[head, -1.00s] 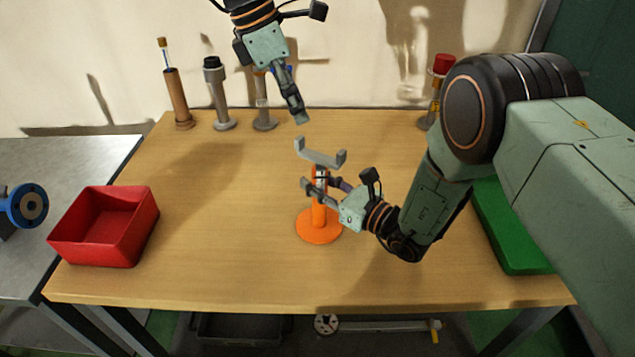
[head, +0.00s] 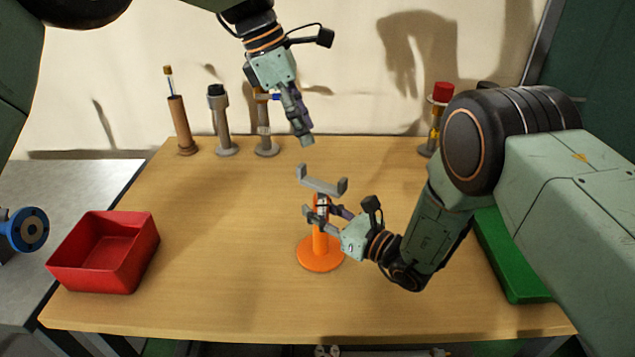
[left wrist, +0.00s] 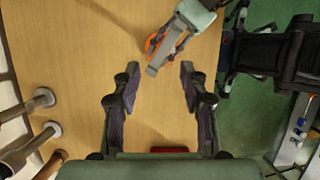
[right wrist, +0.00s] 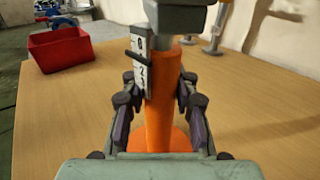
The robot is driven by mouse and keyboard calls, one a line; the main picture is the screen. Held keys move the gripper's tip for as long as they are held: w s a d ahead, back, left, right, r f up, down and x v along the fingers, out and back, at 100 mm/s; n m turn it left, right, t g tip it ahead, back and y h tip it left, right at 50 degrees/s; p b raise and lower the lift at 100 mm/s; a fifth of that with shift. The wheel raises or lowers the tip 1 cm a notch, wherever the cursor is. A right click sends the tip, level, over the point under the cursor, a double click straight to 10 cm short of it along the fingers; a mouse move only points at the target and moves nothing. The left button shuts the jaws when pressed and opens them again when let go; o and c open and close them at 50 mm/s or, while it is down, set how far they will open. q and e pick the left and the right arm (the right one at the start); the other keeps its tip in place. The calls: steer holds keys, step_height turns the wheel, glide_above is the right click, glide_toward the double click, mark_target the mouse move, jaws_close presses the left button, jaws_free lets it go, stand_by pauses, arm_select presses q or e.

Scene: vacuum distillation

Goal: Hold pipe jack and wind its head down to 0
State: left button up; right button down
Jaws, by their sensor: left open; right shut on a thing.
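The pipe jack (head: 320,250) stands upright on the table, with an orange round base and post and a grey forked head (head: 322,184). My right gripper (head: 318,213) is shut on its post below the head. In the right wrist view, the orange post (right wrist: 162,110) stands between the fingers. A white number scale (right wrist: 141,68) shows beside it, with a dark pointer between the 0 and the 2. My left gripper (head: 305,140) is open and empty, above and behind the head. In the left wrist view, the grey head (left wrist: 168,50) lies beyond the open fingers.
A red bin (head: 105,255) stands at the table's left. Several upright tools, including a brown-handled one (head: 181,125), line the back edge. A red-topped tool (head: 439,115) stands at the back right.

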mark_target(321, 184)
arm_select(q)
steer(key=shift+w+a+r+m+g, duration=0.15)
steer(key=shift+w+a+m+g, duration=0.2)
steer(key=shift+m, duration=0.8)
steer(key=shift+w+a+r+m+g, duration=0.15)
steer(key=shift+w+m+g, duration=0.25)
steer(key=shift+m, duration=0.7)
steer(key=shift+w+a+r+m+g, duration=0.1)
steer(key=shift+w+a+m+g, duration=0.25)
steer(key=shift+m, duration=0.8)
steer(key=shift+s+d+f, duration=0.1)
steer(key=shift+s+d, duration=0.05)
steer(key=shift+x, duration=5.85)
jaws_close()
